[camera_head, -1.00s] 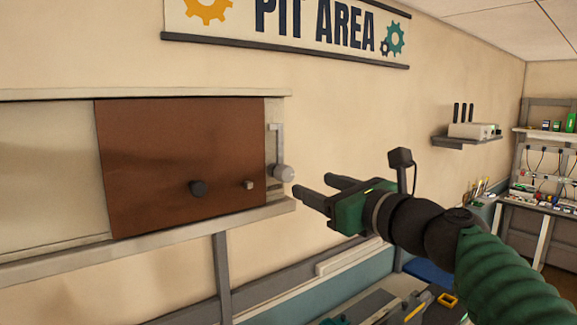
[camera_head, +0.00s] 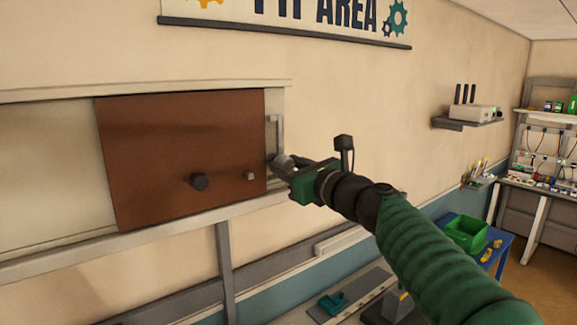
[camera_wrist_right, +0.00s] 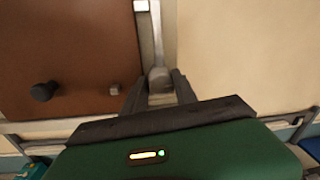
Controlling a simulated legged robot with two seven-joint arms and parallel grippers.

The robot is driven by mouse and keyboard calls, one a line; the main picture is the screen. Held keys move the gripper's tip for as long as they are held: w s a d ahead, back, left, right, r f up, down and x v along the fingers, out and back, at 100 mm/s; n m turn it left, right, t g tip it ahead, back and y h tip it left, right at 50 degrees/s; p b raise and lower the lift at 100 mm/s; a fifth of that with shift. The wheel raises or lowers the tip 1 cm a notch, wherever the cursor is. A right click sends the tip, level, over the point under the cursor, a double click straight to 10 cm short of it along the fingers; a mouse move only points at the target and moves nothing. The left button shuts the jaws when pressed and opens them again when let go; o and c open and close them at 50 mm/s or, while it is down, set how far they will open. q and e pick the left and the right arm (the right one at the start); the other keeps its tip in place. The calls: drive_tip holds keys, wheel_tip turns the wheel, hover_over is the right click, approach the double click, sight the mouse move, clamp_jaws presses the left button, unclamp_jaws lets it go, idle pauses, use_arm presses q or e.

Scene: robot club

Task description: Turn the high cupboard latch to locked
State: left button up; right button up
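The cupboard (camera_head: 180,125) has a brown sliding-looking door panel with a dark round knob (camera_head: 199,181) and a small pale square stud (camera_head: 250,176). The latch (camera_head: 280,130) is a pale upright bar at the panel's right edge, with a rounded grey end knob at the bottom. In the wrist view the latch knob (camera_wrist_right: 159,78) sits between the fingers of my right gripper (camera_wrist_right: 158,90). The fingers stand apart, one on each side, with small gaps showing. In the head view my right gripper (camera_head: 279,167) partly hides the knob. My left gripper is not in view.
A pale ledge (camera_head: 170,222) runs below the cupboard. A wall shelf (camera_head: 468,122) with a pale device is to the right. A green bin (camera_head: 466,234) stands on a blue table.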

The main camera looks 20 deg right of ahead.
clamp_jaws()
idle(1.0)
